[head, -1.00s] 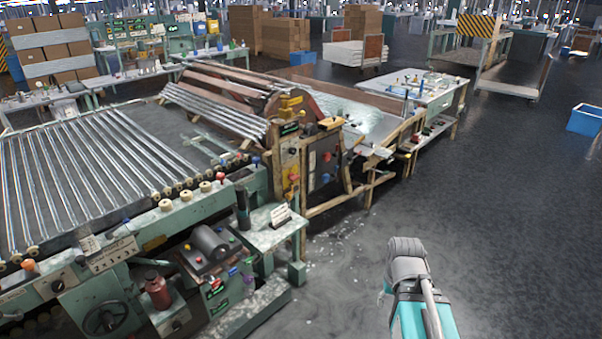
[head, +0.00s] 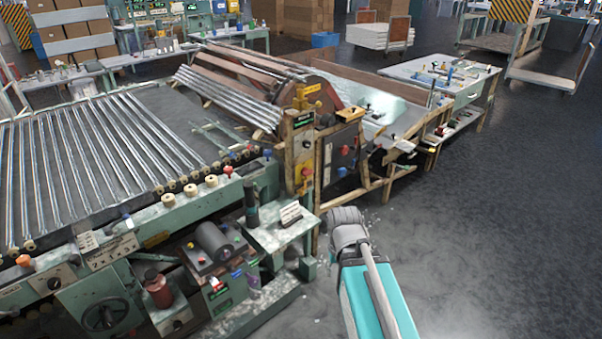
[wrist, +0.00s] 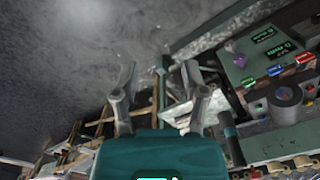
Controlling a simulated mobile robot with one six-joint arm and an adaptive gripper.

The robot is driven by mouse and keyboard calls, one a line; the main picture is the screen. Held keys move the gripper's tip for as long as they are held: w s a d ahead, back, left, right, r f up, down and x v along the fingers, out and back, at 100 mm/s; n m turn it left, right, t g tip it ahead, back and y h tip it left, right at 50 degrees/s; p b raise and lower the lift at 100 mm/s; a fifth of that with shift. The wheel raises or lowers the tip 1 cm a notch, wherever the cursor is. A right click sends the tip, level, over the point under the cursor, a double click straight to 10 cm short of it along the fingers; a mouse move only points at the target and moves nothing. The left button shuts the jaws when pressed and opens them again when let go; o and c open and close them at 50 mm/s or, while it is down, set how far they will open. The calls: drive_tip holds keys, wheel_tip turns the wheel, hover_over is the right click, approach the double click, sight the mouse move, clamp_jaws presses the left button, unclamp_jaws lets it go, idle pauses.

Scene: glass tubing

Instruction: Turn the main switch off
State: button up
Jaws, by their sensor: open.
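The glass tubing machine fills the left of the head view. Its control post (head: 300,150) carries a red button on a yellow plate (head: 307,171). Next to it a dark panel (head: 340,158) bears a red knob (head: 345,150) and a blue knob (head: 342,172). I cannot tell which of these is the main switch; no label is readable.
A small green side table (head: 280,232) and a control box with a dark cylinder (head: 215,240) jut out in front of the machine. The cylinder also shows in the wrist view (wrist: 286,95). A workbench (head: 445,75) stands behind.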

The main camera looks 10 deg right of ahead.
drive_tip(key=shift+d, duration=0.2)
